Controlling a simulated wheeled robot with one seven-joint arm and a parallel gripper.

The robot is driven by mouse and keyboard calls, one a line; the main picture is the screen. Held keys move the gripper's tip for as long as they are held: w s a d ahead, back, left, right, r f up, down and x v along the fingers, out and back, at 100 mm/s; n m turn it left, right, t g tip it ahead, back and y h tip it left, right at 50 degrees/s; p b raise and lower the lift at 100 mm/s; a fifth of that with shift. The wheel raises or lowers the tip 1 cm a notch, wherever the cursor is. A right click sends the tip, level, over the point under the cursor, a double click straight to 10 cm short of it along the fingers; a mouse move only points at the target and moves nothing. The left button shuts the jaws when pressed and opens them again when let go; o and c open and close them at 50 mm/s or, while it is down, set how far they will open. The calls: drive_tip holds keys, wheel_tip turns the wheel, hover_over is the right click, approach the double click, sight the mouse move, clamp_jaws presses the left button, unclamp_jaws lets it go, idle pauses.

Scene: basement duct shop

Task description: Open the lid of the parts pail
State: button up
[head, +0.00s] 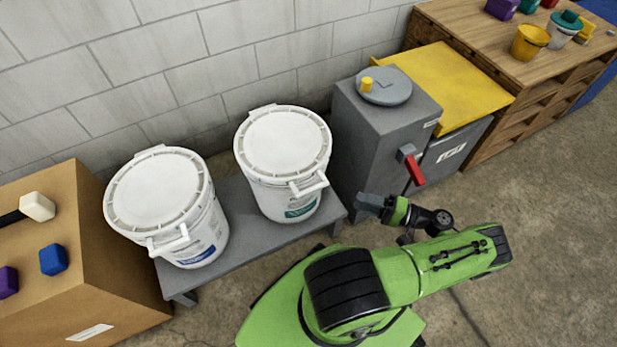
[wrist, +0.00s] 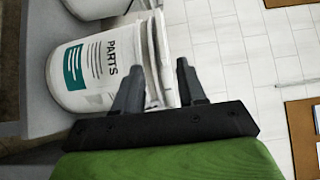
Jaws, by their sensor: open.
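The parts pail (head: 285,198) is the white pail with a teal label on the right of the grey bench. It also shows lying sideways in the wrist view, where "PARTS" reads on its wall (wrist: 95,70). Its white lid (head: 283,140) is on and looks shut, with a handle tab (head: 309,183) at the front. My gripper (head: 366,204) is open, to the right of the pail and below lid height in the head picture. In the wrist view the fingers (wrist: 158,75) are spread, with the lid's rim behind them. Whether they touch it cannot be told.
A second lidded white pail (head: 165,225) with a blue label stands left on the bench (head: 240,232). A grey cabinet (head: 375,140) with a red handle (head: 413,168) is close on the right. A cardboard box (head: 110,250) stands at the left. Floor is free at the right.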

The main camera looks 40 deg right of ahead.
sight(312, 188)
drive_tip(key=x, duration=1.5)
drive_tip(key=shift+w+a+r, duration=0.1)
drive_tip(key=shift+a, duration=0.2)
clamp_jaws()
